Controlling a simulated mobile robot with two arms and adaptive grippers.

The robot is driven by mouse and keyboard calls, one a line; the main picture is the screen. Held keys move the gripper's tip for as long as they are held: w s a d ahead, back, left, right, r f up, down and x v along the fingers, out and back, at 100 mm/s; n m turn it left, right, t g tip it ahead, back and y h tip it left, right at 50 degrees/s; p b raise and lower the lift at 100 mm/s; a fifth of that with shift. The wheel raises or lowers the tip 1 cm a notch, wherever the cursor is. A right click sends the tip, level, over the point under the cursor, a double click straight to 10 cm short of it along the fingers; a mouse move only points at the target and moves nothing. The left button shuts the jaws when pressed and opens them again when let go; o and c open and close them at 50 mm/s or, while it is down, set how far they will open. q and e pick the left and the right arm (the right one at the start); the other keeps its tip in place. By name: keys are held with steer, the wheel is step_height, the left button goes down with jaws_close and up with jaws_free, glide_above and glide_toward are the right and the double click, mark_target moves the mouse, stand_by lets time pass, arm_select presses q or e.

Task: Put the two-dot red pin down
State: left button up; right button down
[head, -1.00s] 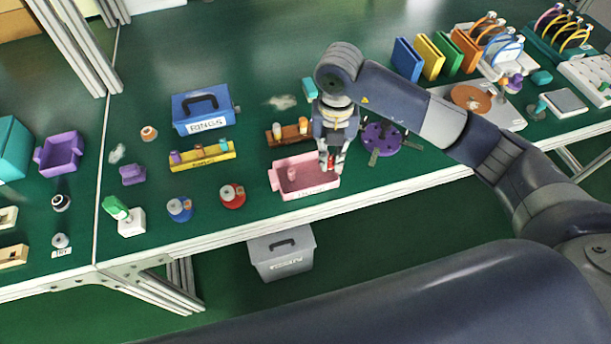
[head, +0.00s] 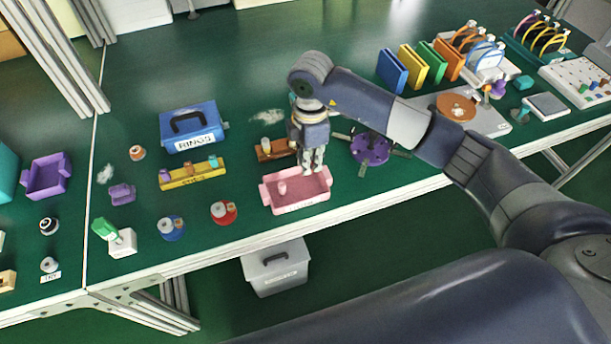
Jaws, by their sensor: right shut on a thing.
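My right gripper (head: 312,171) is shut at the back right part of the pink tray (head: 296,208), seen from above. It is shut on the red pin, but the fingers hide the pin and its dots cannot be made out. I cannot tell whether the fingertips are above the tray or down inside it. A small pink pin (head: 283,188) stands in the left part of the tray. My left gripper is not in view.
A brown rack (head: 265,153) stands behind the tray and a purple spoked disc (head: 369,150) to its right. A red round piece (head: 224,212) and a blue one (head: 173,228) stand to its left. A grey bin (head: 276,270) is below the table edge.

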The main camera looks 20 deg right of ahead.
step_height(320, 180, down, 6)
steer(key=shift+r+p, duration=0.15)
steer(key=shift+p, duration=0.2)
steer(key=shift+f, duration=0.25)
steer(key=c, duration=1.6)
jaws_free()
steer(key=shift+r, duration=0.1)
